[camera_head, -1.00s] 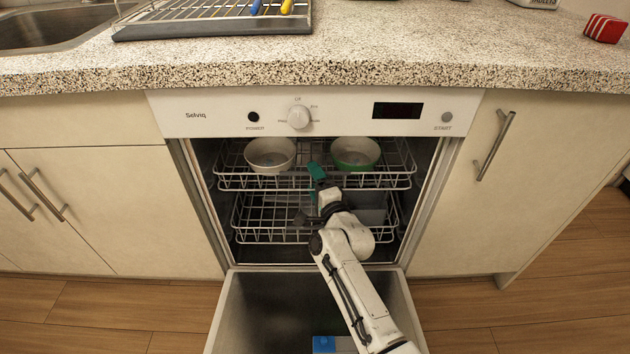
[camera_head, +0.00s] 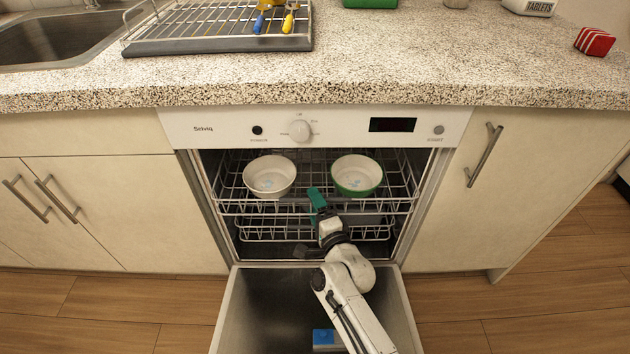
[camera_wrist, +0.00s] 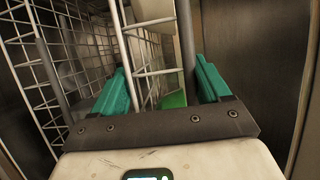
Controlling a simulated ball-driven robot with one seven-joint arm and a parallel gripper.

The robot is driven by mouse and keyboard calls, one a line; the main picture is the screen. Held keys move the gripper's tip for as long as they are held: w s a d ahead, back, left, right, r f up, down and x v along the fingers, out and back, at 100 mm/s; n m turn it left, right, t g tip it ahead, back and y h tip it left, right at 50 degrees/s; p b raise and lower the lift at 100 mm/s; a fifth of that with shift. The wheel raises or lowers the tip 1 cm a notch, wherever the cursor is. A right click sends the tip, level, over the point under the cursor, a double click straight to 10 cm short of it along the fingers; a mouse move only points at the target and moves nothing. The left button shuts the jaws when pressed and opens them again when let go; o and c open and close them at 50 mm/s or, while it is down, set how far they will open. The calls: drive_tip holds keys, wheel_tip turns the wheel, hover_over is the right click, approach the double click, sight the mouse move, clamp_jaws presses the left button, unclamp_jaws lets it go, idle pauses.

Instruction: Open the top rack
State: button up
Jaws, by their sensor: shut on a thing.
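The dishwasher (camera_head: 317,127) has its door (camera_head: 262,310) folded down. Its top rack (camera_head: 235,203), a white wire basket, sits partly forward of the opening. It carries a white bowl (camera_head: 269,178) on the left and a green bowl with a white inside (camera_head: 356,176) on the right. My gripper (camera_head: 318,198), with teal fingers, is at the middle of the rack's front. In the wrist view my gripper (camera_wrist: 160,72) has its two fingers on either side of the rack's wires (camera_wrist: 150,72). It is shut on the rack; the exact contact is partly hidden.
The lower rack (camera_head: 265,230) is below, inside the machine. A blue item (camera_head: 324,337) lies on the open door. Cabinets flank the machine. The counter above holds a drying tray (camera_head: 215,44), a red striped block (camera_head: 594,41) and a tablets container (camera_head: 529,7).

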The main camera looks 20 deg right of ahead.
drive_tip(key=s+a+p, duration=0.3)
drive_tip(key=s, duration=0.7)
drive_tip(key=s+a+p, duration=0.3)
drive_tip(key=s+a, duration=0.1)
drive_tip(key=s, duration=0.6)
drive_tip(key=s+a+p, duration=0.3)
drive_tip(key=s, duration=0.8)
drive_tip(key=shift+a+r+p, duration=0.15)
drive_tip(key=shift+r+p, duration=0.25)
drive_tip(key=o, duration=1.1)
drive_tip(key=shift+o, duration=1)
drive_tip(key=shift+s+f, duration=0.1)
drive_tip(key=shift+f, duration=0.1)
drive_tip(key=shift+s, duration=0.15)
drive_tip(key=s, duration=1)
drive_tip(key=shift+s+d, duration=0.25)
drive_tip(key=shift+d, duration=0.2)
